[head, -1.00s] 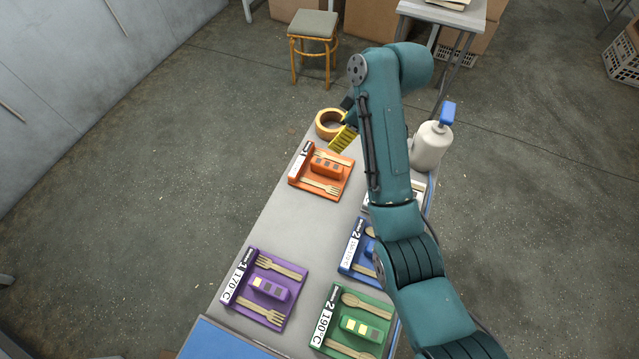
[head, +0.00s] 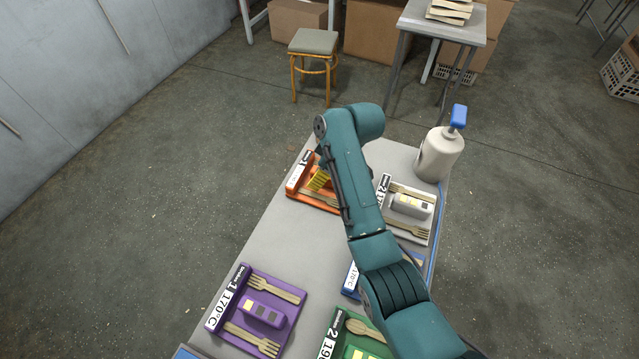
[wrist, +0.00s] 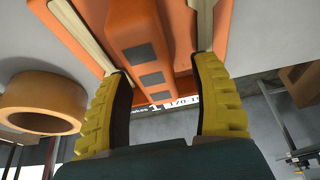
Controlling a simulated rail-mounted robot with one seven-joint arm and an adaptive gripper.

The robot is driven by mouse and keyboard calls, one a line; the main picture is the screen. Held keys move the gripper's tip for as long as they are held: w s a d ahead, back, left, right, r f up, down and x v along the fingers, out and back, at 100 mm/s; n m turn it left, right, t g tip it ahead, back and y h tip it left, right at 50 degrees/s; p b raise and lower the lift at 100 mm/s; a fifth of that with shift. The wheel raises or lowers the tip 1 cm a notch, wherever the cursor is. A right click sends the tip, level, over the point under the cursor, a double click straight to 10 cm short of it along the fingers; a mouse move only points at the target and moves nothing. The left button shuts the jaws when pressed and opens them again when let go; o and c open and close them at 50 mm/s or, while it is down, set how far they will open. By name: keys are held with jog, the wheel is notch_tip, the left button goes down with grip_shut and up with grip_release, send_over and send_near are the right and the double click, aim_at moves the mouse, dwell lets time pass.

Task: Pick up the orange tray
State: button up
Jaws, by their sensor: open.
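The orange tray (head: 307,197) lies on the far part of the table, partly hidden by my arm in the head view. It carries wooden cutlery and an orange block. In the wrist view the tray (wrist: 183,62) fills the top, with the orange block (wrist: 135,45) and its grey squares in the middle. A white label reading 170 shows at its edge. My gripper (head: 320,179) is over the tray. In the wrist view its yellow fingers (wrist: 161,64) are spread apart on either side of the block's line. I cannot tell whether they touch the tray.
A white tray (head: 418,229) is just right of the orange one, partly behind my arm. Purple (head: 222,297), blue (head: 350,281) and green (head: 333,340) trays are nearer. A white bottle (head: 440,156) stands at the far right. A tape roll (wrist: 42,100) is close by in the wrist view.

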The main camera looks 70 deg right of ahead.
jog(key=shift+w+f, duration=0.1)
jog(key=shift+f, duration=0.05)
grip_shut()
dwell(0.4)
